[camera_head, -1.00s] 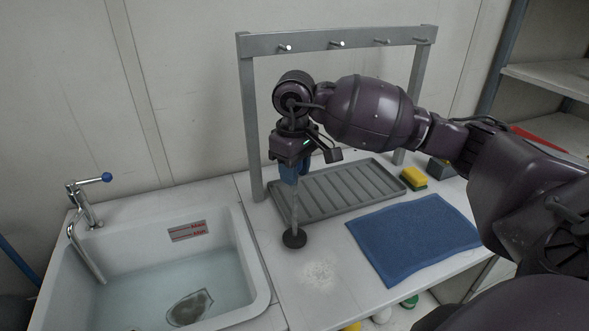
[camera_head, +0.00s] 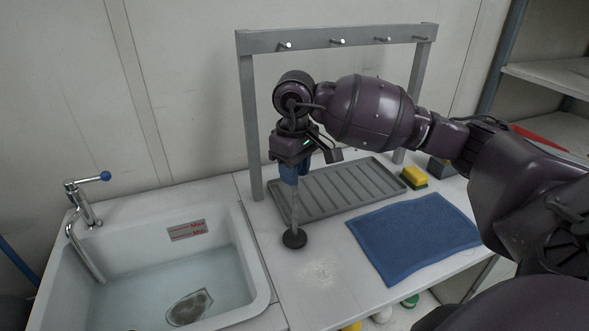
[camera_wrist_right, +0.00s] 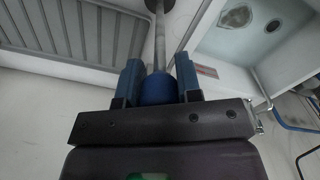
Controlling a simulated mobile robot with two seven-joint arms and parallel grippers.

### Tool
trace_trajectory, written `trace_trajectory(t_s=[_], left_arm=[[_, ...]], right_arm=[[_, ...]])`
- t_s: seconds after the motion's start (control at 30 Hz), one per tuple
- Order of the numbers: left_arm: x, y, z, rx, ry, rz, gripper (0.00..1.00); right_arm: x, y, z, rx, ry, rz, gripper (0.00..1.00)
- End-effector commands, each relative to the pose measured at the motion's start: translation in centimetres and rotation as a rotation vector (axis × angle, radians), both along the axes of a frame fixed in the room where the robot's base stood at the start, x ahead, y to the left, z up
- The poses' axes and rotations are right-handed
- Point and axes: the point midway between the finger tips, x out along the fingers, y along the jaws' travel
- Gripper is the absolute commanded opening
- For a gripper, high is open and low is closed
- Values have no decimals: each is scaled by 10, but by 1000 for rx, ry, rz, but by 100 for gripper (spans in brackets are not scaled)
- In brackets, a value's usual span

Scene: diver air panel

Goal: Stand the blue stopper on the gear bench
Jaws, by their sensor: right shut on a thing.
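The blue stopper (camera_head: 294,207) has a blue handle, a thin grey rod and a round black foot. It hangs upright, or nearly so, below my right gripper (camera_head: 292,172). In the right wrist view its blue handle (camera_wrist_right: 158,88) sits between the two blue fingers, which are shut on it. The black foot is over the white gear bench (camera_head: 310,302), between the sink and the blue mat. It looks at or very close to the bench top; I cannot tell whether it touches. My left gripper is not in view.
The water-filled sink (camera_head: 262,285) is to the left. A grey ribbed tray (camera_head: 340,190) lies behind under a metal peg rack (camera_head: 360,36). A blue mat (camera_head: 412,237) and a yellow-green sponge (camera_head: 414,177) are to the right. A pale speckled patch (camera_head: 319,273) marks the bench in front.

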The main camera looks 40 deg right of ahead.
Motion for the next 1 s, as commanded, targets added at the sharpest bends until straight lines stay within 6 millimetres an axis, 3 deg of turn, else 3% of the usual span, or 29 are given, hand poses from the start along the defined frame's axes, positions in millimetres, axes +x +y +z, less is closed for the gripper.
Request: trace_trajectory(t_s=[0.97, 1.0], left_arm=[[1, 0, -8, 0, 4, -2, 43], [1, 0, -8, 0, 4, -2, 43]], right_arm=[[0, 0, -6, 1, -2, 0, 0], [0, 0, -6, 1, -2, 0, 37]])
